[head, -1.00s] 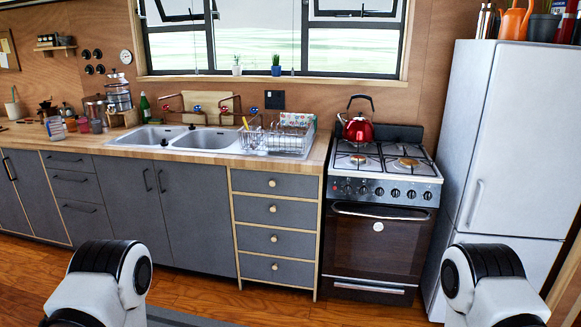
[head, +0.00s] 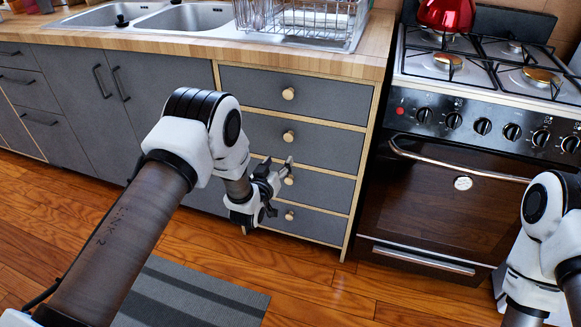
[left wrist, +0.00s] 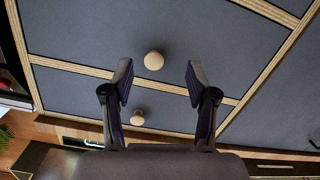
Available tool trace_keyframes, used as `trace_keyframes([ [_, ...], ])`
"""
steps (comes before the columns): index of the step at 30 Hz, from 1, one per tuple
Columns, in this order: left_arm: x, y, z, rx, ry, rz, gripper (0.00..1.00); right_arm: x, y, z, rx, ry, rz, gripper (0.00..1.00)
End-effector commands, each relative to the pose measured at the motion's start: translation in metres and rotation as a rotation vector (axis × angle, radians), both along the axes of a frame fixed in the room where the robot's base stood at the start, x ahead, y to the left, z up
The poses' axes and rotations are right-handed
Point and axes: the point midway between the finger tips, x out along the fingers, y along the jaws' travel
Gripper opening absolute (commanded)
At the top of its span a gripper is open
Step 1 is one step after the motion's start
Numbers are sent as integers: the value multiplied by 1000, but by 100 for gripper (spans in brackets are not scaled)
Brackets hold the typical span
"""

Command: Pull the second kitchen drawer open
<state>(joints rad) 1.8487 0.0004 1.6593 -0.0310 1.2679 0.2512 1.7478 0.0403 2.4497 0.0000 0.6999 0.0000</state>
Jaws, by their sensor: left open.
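The second kitchen drawer (head: 325,147) is a grey front with light wood edging and a round wooden knob (head: 289,136), second from the top in a stack beside the oven. It looks shut. My left gripper (head: 280,187) is open and empty in front of the stack, overlapping the third drawer in the head view. The left wrist view looks inverted, with the worktop low in the picture. There a knob (left wrist: 154,60), apparently the second drawer's, shows between the spread fingertips without visible contact. The top drawer's knob (left wrist: 137,117) shows below it. My right gripper is out of view.
The oven (head: 440,195) stands right of the drawers with a long handle bar. The worktop (head: 300,60) with sink and dish rack is above. Grey cupboards (head: 85,75) are to the left. A striped rug (head: 190,295) lies on the clear wooden floor.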

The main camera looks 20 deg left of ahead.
Motion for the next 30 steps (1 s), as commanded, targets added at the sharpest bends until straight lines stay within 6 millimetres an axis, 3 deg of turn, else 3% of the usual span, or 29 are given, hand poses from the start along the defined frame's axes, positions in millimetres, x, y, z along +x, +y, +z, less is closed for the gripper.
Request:
trace_keyframes([
  [1,12,-1,1,-10,-60,-3,58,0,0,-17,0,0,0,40],
  [5,29,-3,19,-21,-124,-5,58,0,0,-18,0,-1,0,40],
  [15,88,-5,17,-20,-118,-5,58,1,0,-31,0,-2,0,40],
  [19,99,-5,19,-20,-115,-4,58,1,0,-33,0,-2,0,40],
  [26,100,-5,19,-20,-113,-5,58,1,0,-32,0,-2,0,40],
  [30,100,-5,19,-20,-113,-4,9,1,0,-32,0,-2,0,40],
])
